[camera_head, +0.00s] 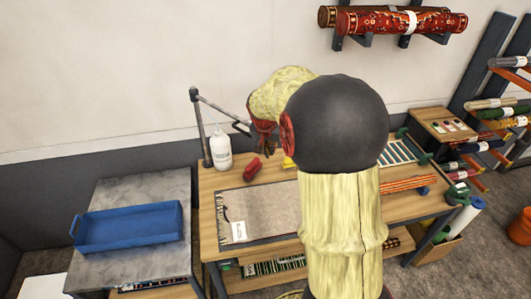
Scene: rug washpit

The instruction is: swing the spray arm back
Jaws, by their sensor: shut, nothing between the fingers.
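The spray arm (220,108) is a thin grey jointed arm at the back left of the wooden table. Its post rises to an elbow, and a bar slopes down from there to the right. The bar's far end lies close to my gripper (263,147), partly hidden by it and my arm. My gripper is a dark and red shape above the back of the table, pointing down, shut and with nothing seen in it. I cannot tell whether it touches the bar.
A white bottle (221,151) stands near the post, with a red object (252,168) beside it. A grey rug (262,207) with a white tag lies on the table (208,200). A blue tray (128,227) sits on the left bench. My arm hides the table's middle.

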